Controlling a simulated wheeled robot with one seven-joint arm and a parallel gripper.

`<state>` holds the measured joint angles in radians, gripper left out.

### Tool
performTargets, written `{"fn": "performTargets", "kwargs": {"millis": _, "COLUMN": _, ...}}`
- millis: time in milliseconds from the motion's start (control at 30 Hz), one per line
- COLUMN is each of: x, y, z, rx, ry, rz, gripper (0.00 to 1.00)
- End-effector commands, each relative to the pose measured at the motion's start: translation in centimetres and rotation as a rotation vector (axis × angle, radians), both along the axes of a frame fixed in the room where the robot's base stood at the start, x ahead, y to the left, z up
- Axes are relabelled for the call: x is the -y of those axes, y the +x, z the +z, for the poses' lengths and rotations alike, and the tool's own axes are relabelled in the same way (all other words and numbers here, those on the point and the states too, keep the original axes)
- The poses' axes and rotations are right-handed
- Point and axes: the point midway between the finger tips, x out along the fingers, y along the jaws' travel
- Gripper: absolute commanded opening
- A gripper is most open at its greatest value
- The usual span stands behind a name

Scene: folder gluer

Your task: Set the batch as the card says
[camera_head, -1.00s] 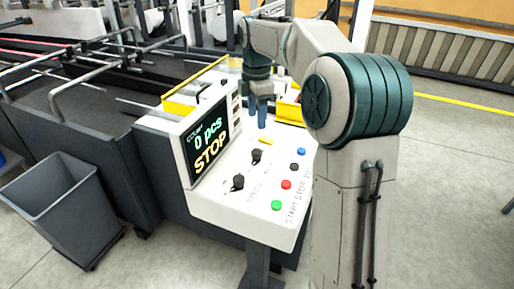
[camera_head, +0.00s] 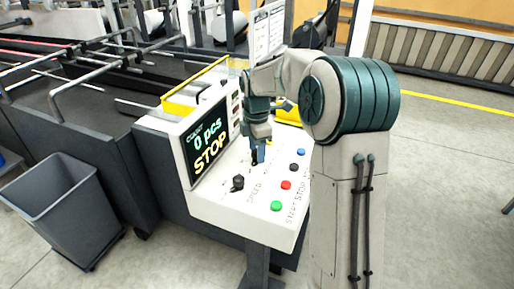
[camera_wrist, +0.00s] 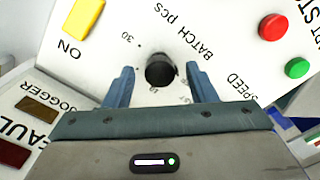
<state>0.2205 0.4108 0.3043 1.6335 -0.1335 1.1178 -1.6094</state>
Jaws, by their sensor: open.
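The black batch knob (camera_wrist: 160,70) stands on the white control panel (camera_head: 222,206), beside the printed words "BATCH pcs" and a "30" mark. My gripper (camera_wrist: 160,86) is open, with one blue finger on each side of the knob; I cannot tell whether they touch it. In the head view my gripper (camera_head: 258,153) is over the panel and largely hides this knob. The speed knob (camera_head: 238,182) is nearer the front. The display (camera_head: 206,145) reads "0 pcs" and "STOP". A white card (camera_head: 268,32) with small print stands behind the machine; its text is too small to read.
Green (camera_head: 276,206), red (camera_head: 286,185), black (camera_head: 294,167) and blue (camera_head: 301,152) buttons line the panel's right side. A yellow switch (camera_wrist: 84,18) is near the knob in the wrist view. A grey bin (camera_head: 62,205) stands at the left on the floor.

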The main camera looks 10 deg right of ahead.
Motion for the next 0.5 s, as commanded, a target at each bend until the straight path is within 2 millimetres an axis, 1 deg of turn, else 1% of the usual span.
{"fn": "performTargets", "kwargs": {"millis": 33, "x": 0.0, "y": 0.0, "z": 0.01, "rx": 0.0, "ry": 0.0, "rz": 0.0, "gripper": 0.43}}
{"fn": "performTargets", "kwargs": {"millis": 67, "x": -0.01, "y": 0.0, "z": 0.02, "rx": 0.0, "ry": 0.0, "rz": 0.0, "gripper": 0.35}}
{"fn": "performTargets", "kwargs": {"millis": 100, "x": -0.01, "y": 0.0, "z": 0.02, "rx": 0.0, "ry": 0.0, "rz": 0.0, "gripper": 0.23}}
{"fn": "performTargets", "kwargs": {"millis": 167, "x": -0.01, "y": 0.0, "z": 0.03, "rx": 0.0, "ry": 0.0, "rz": 0.0, "gripper": 0.07}}
{"fn": "performTargets", "kwargs": {"millis": 500, "x": -0.01, "y": 0.01, "z": 0.07, "rx": 0.0, "ry": 0.0, "rz": -0.029, "gripper": 0.07}}
